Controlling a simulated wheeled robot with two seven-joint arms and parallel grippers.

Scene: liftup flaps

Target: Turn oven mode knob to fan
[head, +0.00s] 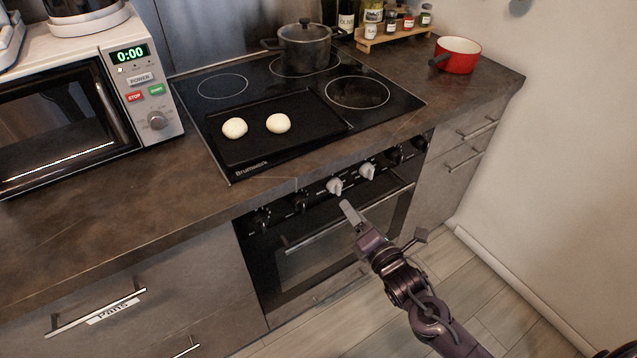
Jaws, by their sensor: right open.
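The oven (330,262) is built in under the counter, with a row of knobs on its black front panel. Two knobs in the middle are light grey: a left grey knob (335,186) and a right grey knob (367,170). The others are black, such as one at the left end (261,220). The panel markings are too small to read, so I cannot tell which knob sets the mode or where it points. My right gripper (384,222) is open and empty in front of the oven, just below the grey knobs, apart from them. My left gripper is out of view.
A black tray (240,152) with two white dough balls lies on the cooktop (305,84). A lidded pot (304,48) stands behind. A microwave (90,95) is at left, a red pan (457,54) at right. The oven handle (345,222) crosses below the knobs.

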